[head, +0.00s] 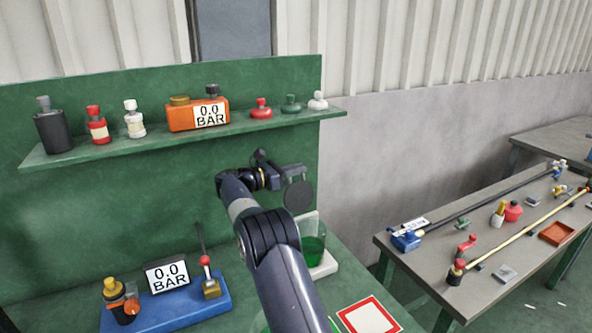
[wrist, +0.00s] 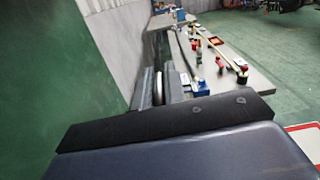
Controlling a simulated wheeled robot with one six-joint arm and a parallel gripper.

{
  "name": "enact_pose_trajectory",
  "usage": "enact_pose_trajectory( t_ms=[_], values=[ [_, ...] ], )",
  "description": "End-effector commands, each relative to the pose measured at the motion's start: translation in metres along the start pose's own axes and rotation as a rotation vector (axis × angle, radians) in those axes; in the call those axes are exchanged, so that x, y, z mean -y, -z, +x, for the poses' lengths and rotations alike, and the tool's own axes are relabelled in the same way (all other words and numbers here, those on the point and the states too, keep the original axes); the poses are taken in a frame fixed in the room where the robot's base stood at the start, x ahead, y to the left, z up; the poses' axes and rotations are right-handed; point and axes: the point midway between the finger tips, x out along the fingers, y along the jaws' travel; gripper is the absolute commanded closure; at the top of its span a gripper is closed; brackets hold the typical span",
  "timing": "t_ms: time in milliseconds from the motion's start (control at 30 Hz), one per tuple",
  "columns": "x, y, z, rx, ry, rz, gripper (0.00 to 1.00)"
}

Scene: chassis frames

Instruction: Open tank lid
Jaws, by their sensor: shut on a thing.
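My gripper (head: 296,174) is raised in front of the green back panel and is shut on a dark round disc, which looks like the tank lid (head: 299,196). The disc hangs below the fingers with its flat face towards the head camera. In the wrist view the disc (wrist: 157,93) shows as a thin edge between the two fingers. A clear tank (head: 313,250) with green liquid stands on a white base below the disc. My arm hides the tank's left side. The disc is apart from the tank, above its rim.
A green shelf (head: 165,145) above holds several bottles and an orange 0.0 BAR unit (head: 190,115). A blue base (head: 175,312) with a gauge and a red-knobbed lever stands at front left. A red-framed white square (head: 369,318) lies at front right. A grey table (head: 440,262) with rods stands right.

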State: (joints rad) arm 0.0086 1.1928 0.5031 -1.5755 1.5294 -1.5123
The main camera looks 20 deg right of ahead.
Motion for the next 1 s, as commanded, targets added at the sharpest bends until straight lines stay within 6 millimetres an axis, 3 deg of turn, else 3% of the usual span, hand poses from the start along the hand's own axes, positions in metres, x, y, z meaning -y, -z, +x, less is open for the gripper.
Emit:
enact_pose_trajectory(
  t_ms=[267,700,1000],
  values=[
    [0.0,-0.001,0.0,0.001,-0.003,0.008,1.0],
    [0.031,-0.003,0.0,0.001,-0.003,0.209,1.0],
    [0.033,-0.004,0.0,0.002,-0.003,0.226,1.0]
  ],
)
